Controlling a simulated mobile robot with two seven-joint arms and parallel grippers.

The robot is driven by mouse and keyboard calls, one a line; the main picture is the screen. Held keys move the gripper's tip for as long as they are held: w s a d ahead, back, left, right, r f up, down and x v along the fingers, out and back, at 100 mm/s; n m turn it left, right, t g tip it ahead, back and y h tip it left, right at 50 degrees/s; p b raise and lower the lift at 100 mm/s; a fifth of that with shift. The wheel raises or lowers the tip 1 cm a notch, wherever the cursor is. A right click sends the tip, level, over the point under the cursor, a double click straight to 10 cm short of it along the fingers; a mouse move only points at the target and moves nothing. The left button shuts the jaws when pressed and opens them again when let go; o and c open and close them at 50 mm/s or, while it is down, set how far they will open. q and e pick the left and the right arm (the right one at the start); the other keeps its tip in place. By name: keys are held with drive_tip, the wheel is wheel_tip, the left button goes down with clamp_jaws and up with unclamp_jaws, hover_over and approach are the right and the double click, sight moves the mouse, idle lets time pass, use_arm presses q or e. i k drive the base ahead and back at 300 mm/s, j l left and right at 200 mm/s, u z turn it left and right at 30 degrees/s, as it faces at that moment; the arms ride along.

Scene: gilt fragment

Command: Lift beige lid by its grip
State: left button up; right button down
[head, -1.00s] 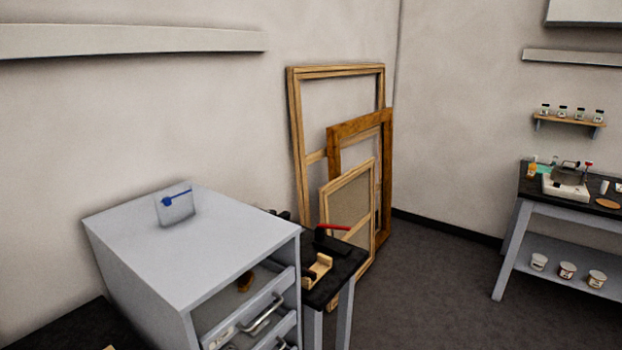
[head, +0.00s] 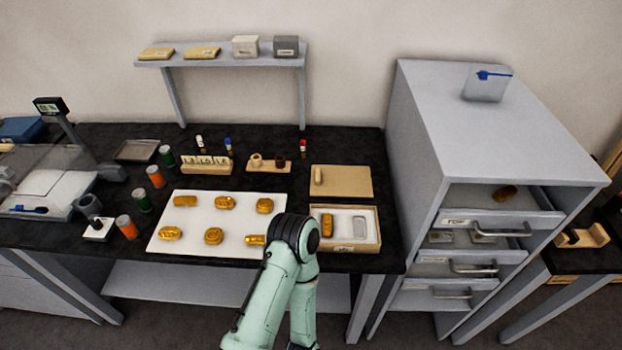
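The beige lid (head: 352,184) lies flat on the dark bench, with a small upright peg-like grip (head: 318,176) near its left edge. I see no fingers of either gripper. Nothing visible touches the lid.
A white mat (head: 190,228) with several gold pieces lies left of the box. A grey cabinet (head: 425,150) with pulled-out drawers closes off the right.

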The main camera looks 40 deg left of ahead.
sight(327, 181)
drive_tip(key=u, duration=1.25)
drive_tip(key=k+j+u, duration=0.3)
